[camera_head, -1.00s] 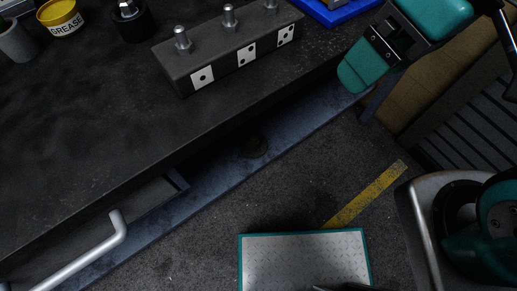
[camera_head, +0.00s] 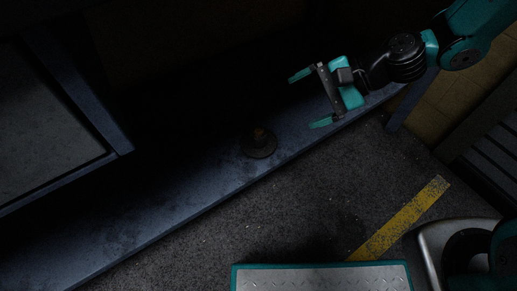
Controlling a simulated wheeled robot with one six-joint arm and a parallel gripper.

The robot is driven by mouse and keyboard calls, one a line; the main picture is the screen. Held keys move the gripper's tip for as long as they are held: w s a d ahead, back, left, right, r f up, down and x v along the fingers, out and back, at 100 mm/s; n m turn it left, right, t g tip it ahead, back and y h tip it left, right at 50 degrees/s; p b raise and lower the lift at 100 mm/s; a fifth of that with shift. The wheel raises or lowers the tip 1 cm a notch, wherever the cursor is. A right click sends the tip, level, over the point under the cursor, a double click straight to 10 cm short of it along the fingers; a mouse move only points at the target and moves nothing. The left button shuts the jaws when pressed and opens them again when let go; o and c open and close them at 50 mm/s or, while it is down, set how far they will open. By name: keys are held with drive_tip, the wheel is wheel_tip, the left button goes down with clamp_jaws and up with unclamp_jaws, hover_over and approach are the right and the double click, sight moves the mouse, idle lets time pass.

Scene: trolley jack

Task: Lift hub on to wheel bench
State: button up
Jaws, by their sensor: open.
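The hub (camera_head: 259,144), a dark, rusty-looking flanged piece with a short brownish stub on top, sits on a low blue-grey shelf (camera_head: 190,198) under the bench. My gripper (camera_head: 304,100) is to the right of the hub and apart from it, with its two teal fingers spread and nothing between them.
A drawer or cabinet part (camera_head: 45,125) is at the left. The space behind the shelf is very dark. A yellow floor stripe (camera_head: 405,217) crosses the grey floor, which is clear. A tread-plate platform edged in teal (camera_head: 320,280) shows at the bottom.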

drive_tip(key=w+d+f+m+t+y+b, duration=0.25)
drive_tip(key=f+m, duration=0.45)
drive_tip(key=f, duration=0.4)
drive_tip(key=m+t+h+b, duration=0.1)
drive_tip(key=m+t+b, duration=0.15)
drive_tip(key=m, duration=0.55)
approach(264, 134)
drive_tip(key=shift+t, duration=0.3)
drive_tip(key=b+x, duration=0.1)
drive_tip(key=x, duration=0.1)
drive_tip(key=b+x, duration=0.2)
drive_tip(key=f+b+x, duration=0.1)
drive_tip(key=b+x, duration=0.1)
drive_tip(key=shift+s+d, duration=0.1)
drive_tip(key=shift+s, duration=0.3)
drive_tip(key=shift+w+a+f+b, duration=0.1)
drive_tip(key=shift+w+a+b, duration=0.15)
drive_tip(key=shift+a+b, duration=0.2)
drive_tip(key=b+x, duration=0.3)
drive_tip(key=x, duration=0.1)
drive_tip(key=shift+a, duration=0.2)
drive_tip(key=shift+w+a+f+b, duration=0.1)
drive_tip(key=shift+w+a+b, duration=0.2)
drive_tip(key=shift+a, duration=0.1)
drive_tip(key=c, duration=1)
drive_tip(key=shift+c, duration=1.3)
